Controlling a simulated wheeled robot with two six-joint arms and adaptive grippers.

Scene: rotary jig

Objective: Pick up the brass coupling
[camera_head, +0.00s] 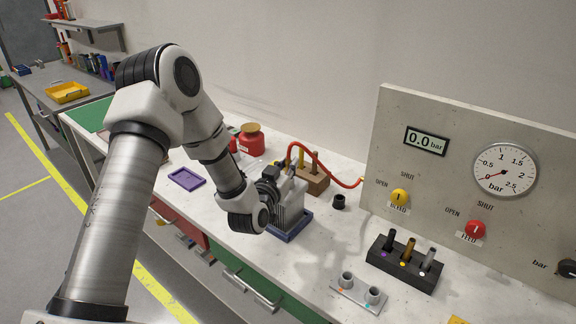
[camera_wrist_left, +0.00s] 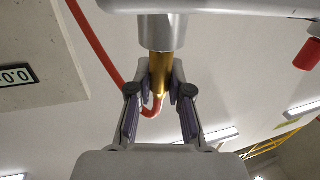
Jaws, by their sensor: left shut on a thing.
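The brass coupling (camera_wrist_left: 160,75) shows in the left wrist view between the two fingers of my left gripper (camera_wrist_left: 160,92). The fingers are shut on it. Its one end meets a grey metal cylinder (camera_wrist_left: 162,32); I cannot tell how far it is seated. A red hose (camera_wrist_left: 152,108) shows at its other end. In the head view my left gripper (camera_head: 289,173) is at the top of the grey jig (camera_head: 291,208), and the coupling is mostly hidden there. The jig stands on a blue base (camera_head: 290,229). My right gripper is in neither view.
The red hose (camera_head: 338,178) arches to the gauge panel (camera_head: 440,150). A wooden block (camera_head: 316,184) with posts stands behind the jig. A black rack (camera_head: 404,268), a grey plate with two sockets (camera_head: 345,300) and a black ring (camera_head: 338,201) are to the right. A purple tray (camera_head: 187,179) lies left.

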